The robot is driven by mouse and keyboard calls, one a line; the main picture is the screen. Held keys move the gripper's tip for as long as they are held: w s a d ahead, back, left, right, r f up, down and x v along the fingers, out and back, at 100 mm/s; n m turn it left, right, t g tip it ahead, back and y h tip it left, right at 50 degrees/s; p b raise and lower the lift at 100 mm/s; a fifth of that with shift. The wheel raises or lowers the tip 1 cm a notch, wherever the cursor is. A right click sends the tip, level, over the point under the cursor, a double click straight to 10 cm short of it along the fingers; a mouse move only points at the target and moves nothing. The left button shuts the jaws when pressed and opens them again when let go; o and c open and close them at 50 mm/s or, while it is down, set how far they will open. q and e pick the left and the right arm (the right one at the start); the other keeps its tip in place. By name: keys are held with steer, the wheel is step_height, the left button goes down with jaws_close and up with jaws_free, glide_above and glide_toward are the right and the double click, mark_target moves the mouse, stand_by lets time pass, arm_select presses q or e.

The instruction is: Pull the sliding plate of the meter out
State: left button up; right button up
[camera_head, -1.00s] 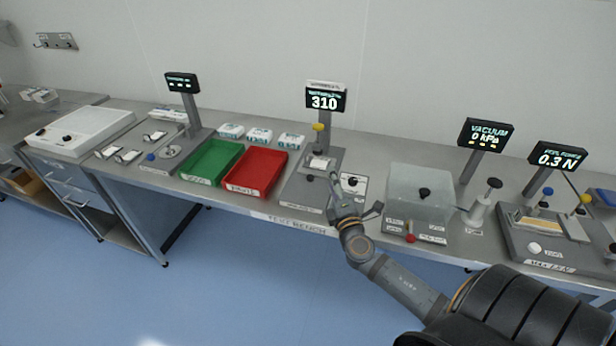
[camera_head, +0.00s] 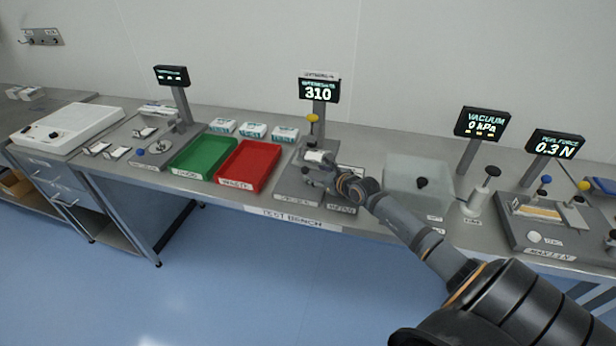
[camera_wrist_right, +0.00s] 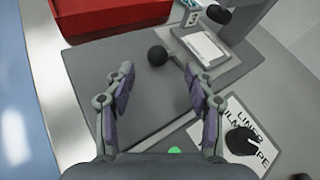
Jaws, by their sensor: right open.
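The meter (camera_head: 296,188) stands on the bench, a grey base with a post, a yellow knob and a display reading 310. A white sample (camera_head: 315,156) lies on its sliding plate, and it also shows in the right wrist view (camera_wrist_right: 204,50). A round black knob (camera_wrist_right: 157,55) sits beside the sample on the grey surface. My right gripper (camera_wrist_right: 160,72) is open and empty, with the black knob just ahead, between the lines of its fingers but apart from them. In the head view my right gripper (camera_head: 322,178) covers part of the meter. My left gripper is not in view.
A red tray (camera_head: 249,166) and a green tray (camera_head: 204,157) lie left of the meter. A labelled white card with a black knob (camera_wrist_right: 240,141) lies close to my right finger. A clear box (camera_head: 418,185) stands to the right.

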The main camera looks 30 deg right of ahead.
mark_target(308, 171)
steer(key=x, duration=0.5)
steer(key=shift+w+a+b, duration=0.1)
steer(key=shift+b, duration=0.2)
jaws_close()
